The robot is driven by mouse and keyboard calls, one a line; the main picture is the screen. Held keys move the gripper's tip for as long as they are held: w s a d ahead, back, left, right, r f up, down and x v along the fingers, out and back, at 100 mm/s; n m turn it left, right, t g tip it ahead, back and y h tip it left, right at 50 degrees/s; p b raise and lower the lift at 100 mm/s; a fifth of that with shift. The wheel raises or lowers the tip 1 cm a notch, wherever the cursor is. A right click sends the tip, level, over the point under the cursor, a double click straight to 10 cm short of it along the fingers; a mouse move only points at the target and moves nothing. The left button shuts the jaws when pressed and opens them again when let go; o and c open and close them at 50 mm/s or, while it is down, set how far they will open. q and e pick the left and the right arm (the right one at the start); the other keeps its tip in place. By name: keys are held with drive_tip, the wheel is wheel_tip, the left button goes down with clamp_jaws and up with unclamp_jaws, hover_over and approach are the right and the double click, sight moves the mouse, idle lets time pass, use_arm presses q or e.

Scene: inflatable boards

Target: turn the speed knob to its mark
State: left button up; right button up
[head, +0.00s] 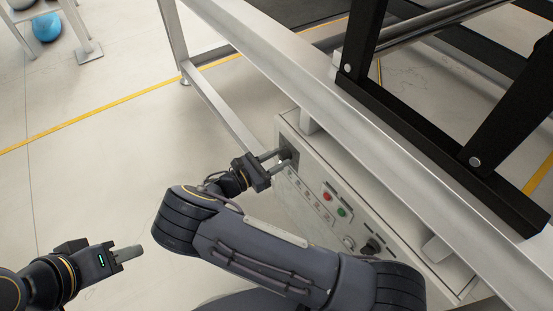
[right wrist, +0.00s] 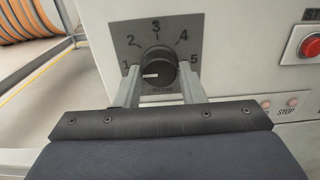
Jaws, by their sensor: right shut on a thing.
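The speed knob (right wrist: 158,67) is a round black dial on a grey plate (right wrist: 127,40) numbered 1 to 5. Its white pointer line points left, just below the 1. My right gripper (right wrist: 160,88) is shut on the knob, one finger on each side. In the head view, my right gripper (head: 279,158) reaches the dark plate at the upper left end of the control panel (head: 318,172); its fingers partly hide the knob there. My left gripper (head: 130,253) is at the lower left, away from the panel and empty; its finger gap is not clear.
A red button (head: 327,197), a green button (head: 341,212) and a black switch (head: 370,247) sit further along the panel. A red button (right wrist: 309,47) also shows in the right wrist view. A metal frame rail (head: 300,85) runs above the panel.

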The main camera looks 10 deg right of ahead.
drive_tip(key=m+b, duration=0.1)
drive_tip(key=m, duration=0.3)
drive_tip(key=shift+f+m, duration=0.1)
drive_tip(key=shift+m, duration=0.2)
drive_tip(key=m+b, duration=0.2)
drive_tip(key=m, duration=0.2)
drive_tip(key=shift+m, duration=0.3)
drive_tip(key=m+b, duration=0.1)
drive_tip(key=m, duration=0.3)
drive_tip(key=shift+m+b, duration=0.3)
drive_tip(key=shift+b, duration=0.05)
drive_tip(key=shift+m+b, duration=0.8)
drive_tip(key=shift+m, duration=1.2)
drive_tip(key=o, duration=1)
drive_tip(key=shift+w+r, duration=0.1)
drive_tip(key=shift+r, duration=0.1)
